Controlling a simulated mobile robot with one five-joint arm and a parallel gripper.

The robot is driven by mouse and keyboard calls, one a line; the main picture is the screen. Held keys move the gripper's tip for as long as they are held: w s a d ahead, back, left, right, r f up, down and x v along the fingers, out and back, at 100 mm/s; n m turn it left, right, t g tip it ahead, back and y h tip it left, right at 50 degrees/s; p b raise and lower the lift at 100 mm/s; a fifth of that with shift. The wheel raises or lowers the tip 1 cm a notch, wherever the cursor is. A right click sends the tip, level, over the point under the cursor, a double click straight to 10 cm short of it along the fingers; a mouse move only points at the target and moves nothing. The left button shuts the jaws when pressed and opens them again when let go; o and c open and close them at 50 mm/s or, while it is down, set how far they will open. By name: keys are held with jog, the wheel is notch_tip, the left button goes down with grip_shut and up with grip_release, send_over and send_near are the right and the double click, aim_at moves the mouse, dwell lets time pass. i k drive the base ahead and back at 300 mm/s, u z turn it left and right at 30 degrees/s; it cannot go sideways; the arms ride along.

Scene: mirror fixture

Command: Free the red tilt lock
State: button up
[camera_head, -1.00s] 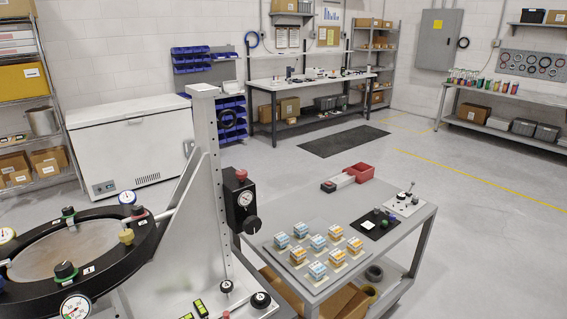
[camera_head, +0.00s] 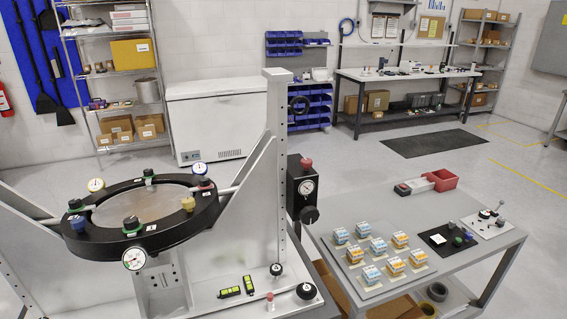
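The mirror fixture is a black ring (camera_head: 180,226) around a round mirror plate (camera_head: 140,205), held between pale grey uprights at left. A dark red knob (camera_head: 204,184) sits on the ring's right side, by the pivot rod. A red knob (camera_head: 305,163) tops a black box with a gauge (camera_head: 306,186) on the column. A small red-topped post (camera_head: 270,297) stands on the fixture base. I cannot tell which red part is the tilt lock. My gripper is not in view.
Black knobs (camera_head: 306,291) and green-yellow levels (camera_head: 230,291) are on the base. Open floor lies behind.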

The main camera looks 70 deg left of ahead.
aim_at(306, 162)
jog(key=z, duration=5.45)
jog(key=k, duration=0.05)
jog(key=z, duration=2.4)
